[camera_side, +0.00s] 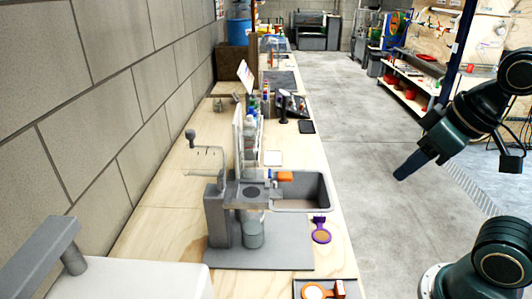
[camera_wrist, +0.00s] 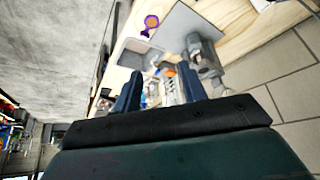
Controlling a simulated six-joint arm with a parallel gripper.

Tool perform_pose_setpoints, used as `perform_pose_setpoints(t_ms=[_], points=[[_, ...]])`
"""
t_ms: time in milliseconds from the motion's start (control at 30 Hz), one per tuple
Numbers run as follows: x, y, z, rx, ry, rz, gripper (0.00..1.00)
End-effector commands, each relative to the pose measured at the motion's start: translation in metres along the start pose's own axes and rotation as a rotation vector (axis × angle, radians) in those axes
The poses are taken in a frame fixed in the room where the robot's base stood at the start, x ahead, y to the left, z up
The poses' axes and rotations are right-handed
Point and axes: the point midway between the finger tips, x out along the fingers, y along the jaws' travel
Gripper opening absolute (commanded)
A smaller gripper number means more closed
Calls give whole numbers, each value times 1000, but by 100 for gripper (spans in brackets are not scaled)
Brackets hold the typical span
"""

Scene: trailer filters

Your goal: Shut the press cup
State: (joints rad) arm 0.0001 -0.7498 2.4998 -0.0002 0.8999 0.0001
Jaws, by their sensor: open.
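A grey press (camera_side: 215,218) stands on a grey base plate on the wooden bench. A grey cylindrical cup (camera_side: 253,232) sits under its head, and a lever with a dark knob (camera_side: 190,135) rises at its upper left. I cannot tell which part is the press cup or whether it is open. The press also shows in the wrist view (camera_wrist: 205,55), upper right of my fingers. My gripper (camera_side: 398,174) is out over the floor, right of the bench and apart from the press. In the wrist view its two fingers (camera_wrist: 158,84) are spread with nothing held between them.
A sink (camera_side: 300,192) with an orange item on its edge is right of the press. A purple ring-shaped tool (camera_side: 321,232) lies on the bench's right side. A tray with an orange-handled tool (camera_side: 316,291) is at the front.

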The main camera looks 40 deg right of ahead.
Motion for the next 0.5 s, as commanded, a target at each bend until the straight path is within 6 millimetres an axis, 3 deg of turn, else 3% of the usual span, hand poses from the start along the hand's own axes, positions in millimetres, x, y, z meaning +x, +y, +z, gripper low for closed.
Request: perform_pose_setpoints(t_ms=[33, 200, 367, 500], points=[[0, 0, -1, -2, 0, -1, 32], [-3, -5, -14, -23, 4, -15, 0], [-8, -16, -44, -76, 15, -52, 0], [-12, -31, -83, -144, 30, -99, 0]])
